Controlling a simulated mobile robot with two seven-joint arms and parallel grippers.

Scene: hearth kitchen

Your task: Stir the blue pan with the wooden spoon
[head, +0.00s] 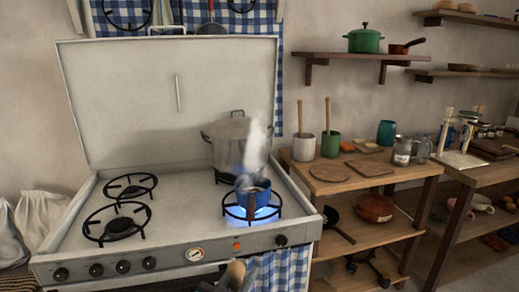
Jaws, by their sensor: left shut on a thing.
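The blue pan (253,188) sits on the lit front right burner of the white stove, with blue flame under it and pale steam above. My left gripper (229,279) is at the bottom edge, in front of the stove and below the pan. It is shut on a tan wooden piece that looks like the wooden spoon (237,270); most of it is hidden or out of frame. It is apart from the pan. My right gripper is not in view.
A large grey pot (229,142) stands on the burner behind the pan. The stove's raised lid (150,105) is at the back. The left burners (118,227) are empty. A wooden shelf (405,172) at the right holds two crocks (304,148) with wooden handles.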

